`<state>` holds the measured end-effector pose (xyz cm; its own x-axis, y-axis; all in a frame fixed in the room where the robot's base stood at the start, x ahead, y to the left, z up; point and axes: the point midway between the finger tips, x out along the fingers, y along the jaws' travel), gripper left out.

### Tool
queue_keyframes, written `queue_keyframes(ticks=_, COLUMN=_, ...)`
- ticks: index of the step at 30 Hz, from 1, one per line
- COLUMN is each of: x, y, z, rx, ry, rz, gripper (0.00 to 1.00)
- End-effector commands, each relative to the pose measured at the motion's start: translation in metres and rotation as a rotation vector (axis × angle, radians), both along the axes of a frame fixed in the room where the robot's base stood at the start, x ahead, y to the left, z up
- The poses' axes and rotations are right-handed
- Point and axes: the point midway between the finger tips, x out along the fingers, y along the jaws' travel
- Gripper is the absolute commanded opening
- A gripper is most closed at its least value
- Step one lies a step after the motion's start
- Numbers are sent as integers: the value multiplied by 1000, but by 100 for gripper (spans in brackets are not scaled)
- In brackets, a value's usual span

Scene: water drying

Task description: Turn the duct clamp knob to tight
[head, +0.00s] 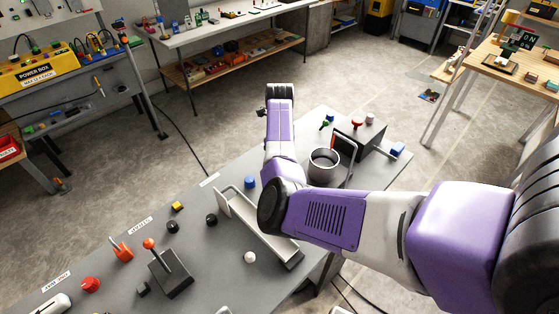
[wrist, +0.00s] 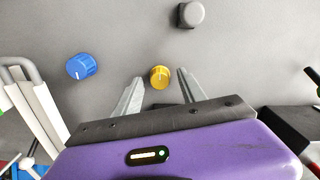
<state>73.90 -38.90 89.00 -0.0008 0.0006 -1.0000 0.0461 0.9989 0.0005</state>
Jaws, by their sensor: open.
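In the wrist view a round yellow knob (wrist: 159,77) with a pale pointer mark sits on the grey surface. My gripper (wrist: 158,80) is open, with one finger on each side of the knob and a gap to each. I cannot tell whether the fingertips are level with the knob or above it. A blue knob (wrist: 81,66) with a white mark lies to the left, and a grey knob (wrist: 191,14) on a dark base lies at the upper right. No readable label shows which is the duct clamp knob. In the head view my arm hides the gripper.
In the wrist view a pale handle-like part (wrist: 30,105) stands left of my gripper and a dark block (wrist: 290,125) right. In the head view the grey bench (head: 100,270) holds a metal cup (head: 324,163), a lever box (head: 170,275) and several knobs.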

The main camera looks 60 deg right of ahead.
Motion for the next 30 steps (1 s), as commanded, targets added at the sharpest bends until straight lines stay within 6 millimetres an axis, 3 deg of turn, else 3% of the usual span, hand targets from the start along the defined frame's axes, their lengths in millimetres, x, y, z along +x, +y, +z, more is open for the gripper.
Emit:
queue_keyframes(ticks=9, x=1, y=0, z=49, rx=-3, ry=-4, rz=0, gripper=48)
queue_keyframes(ticks=15, x=1, y=0, z=69, rx=-2, ry=-2, rz=0, gripper=48)
queue_keyframes(ticks=30, x=1, y=0, z=73, rx=-1, ry=-1, rz=0, gripper=48)
